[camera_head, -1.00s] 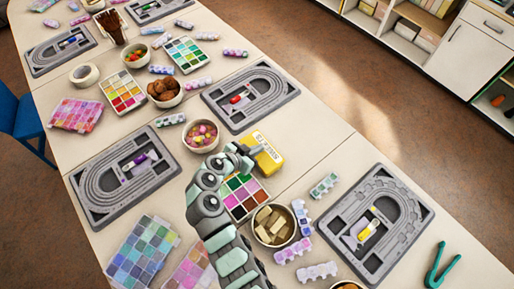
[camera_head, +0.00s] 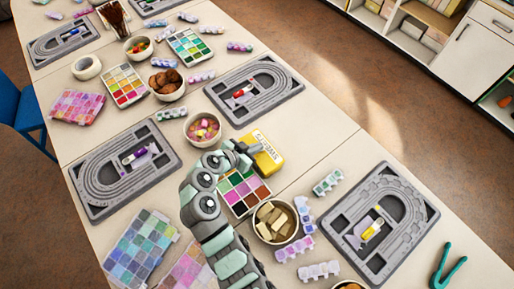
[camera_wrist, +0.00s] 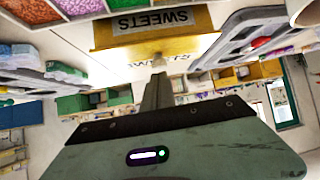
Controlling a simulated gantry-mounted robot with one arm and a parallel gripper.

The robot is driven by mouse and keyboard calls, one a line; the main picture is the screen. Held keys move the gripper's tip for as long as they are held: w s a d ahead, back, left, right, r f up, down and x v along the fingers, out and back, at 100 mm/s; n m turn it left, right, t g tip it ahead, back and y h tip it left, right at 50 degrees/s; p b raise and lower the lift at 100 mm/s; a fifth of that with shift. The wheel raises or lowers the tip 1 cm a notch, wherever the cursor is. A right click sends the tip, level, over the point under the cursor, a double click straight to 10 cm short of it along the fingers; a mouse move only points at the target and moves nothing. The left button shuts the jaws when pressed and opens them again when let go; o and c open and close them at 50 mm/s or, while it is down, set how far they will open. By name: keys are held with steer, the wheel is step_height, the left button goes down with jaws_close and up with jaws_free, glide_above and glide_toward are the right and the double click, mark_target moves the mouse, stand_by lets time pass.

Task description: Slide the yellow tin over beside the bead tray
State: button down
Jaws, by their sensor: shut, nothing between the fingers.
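The yellow tin (camera_head: 267,160), with a white label reading SWEETS, lies on the table near the middle of the head view. It fills the top of the wrist view (camera_wrist: 205,42), with its label upside down. My gripper (camera_head: 243,148) is shut and empty, its fingertips (camera_wrist: 158,62) right at the tin's near side. I cannot tell for sure whether they touch it. A bead tray (camera_head: 243,190) with green, pink, purple and brown compartments sits just below the tin in the head view. My arm covers part of its left side.
A bowl of pink and yellow sweets (camera_head: 203,129) stands left of the tin, and a bowl of pale blocks (camera_head: 275,221) below it. Grey bead boards lie above (camera_head: 290,92), left (camera_head: 90,208) and right (camera_head: 420,215). Bare table shows right of the tin.

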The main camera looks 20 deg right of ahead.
steer(key=s+a, duration=0.4)
steer(key=a, duration=0.6)
steer(key=shift+s+a+b, duration=0.3)
steer(key=shift+w+r, duration=0.1)
